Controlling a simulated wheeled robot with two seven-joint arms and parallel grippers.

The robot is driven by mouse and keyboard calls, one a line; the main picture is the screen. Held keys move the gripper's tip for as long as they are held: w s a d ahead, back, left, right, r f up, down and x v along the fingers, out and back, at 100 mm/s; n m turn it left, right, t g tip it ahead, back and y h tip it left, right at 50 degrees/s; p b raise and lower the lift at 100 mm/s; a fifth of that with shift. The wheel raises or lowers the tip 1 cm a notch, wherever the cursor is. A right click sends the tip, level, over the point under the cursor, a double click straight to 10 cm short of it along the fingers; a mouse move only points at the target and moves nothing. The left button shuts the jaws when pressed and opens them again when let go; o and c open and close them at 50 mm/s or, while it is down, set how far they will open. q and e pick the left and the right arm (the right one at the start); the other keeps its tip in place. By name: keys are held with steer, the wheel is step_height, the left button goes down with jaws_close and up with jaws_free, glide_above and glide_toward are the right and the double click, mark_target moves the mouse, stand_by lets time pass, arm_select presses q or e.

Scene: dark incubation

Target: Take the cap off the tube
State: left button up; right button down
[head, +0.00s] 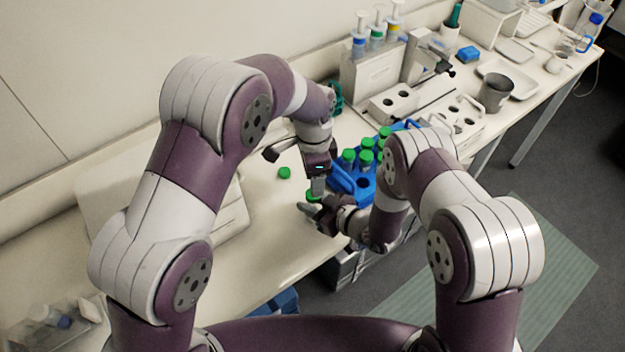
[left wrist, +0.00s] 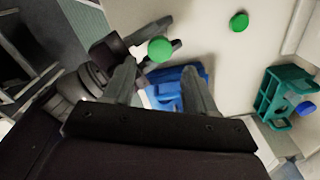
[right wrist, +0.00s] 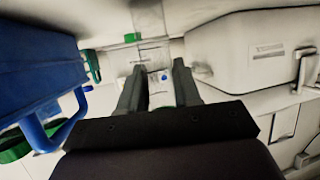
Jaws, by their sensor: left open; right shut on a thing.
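A green cap (head: 313,197) sits at the tips of my right gripper (head: 317,206). That gripper is shut on the capped tube, whose body is mostly hidden in the head view. My left gripper (head: 318,186) points down just above this cap, fingers open. In the left wrist view the cap (left wrist: 160,49) shows between and a little beyond the open fingertips (left wrist: 160,68), beside the right gripper's fingers.
Another green cap (head: 284,172) lies on the bench top, left of the grippers. A blue rack (head: 341,180) with several green-capped tubes stands close on the right. A teal rack (left wrist: 268,98) shows in the left wrist view.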

arm_select(q)
steer(key=r+m, duration=0.1)
steer(key=m, duration=0.1)
steer(key=r+m, duration=0.1)
steer(key=m, duration=0.1)
steer(key=shift+w+m, duration=0.2)
steer(key=shift+m, duration=0.2)
steer(key=m, duration=0.3)
steer(key=shift+r, duration=0.25)
steer(key=shift+s+r+m, duration=0.1)
steer(key=shift+s+m, duration=0.05)
steer(key=shift+m, duration=1.05)
steer(key=m, duration=0.2)
steer(key=shift+s+a+m, duration=0.15)
steer(key=shift+m, duration=0.25)
step_height(320, 180, down, 8)
jaws_close()
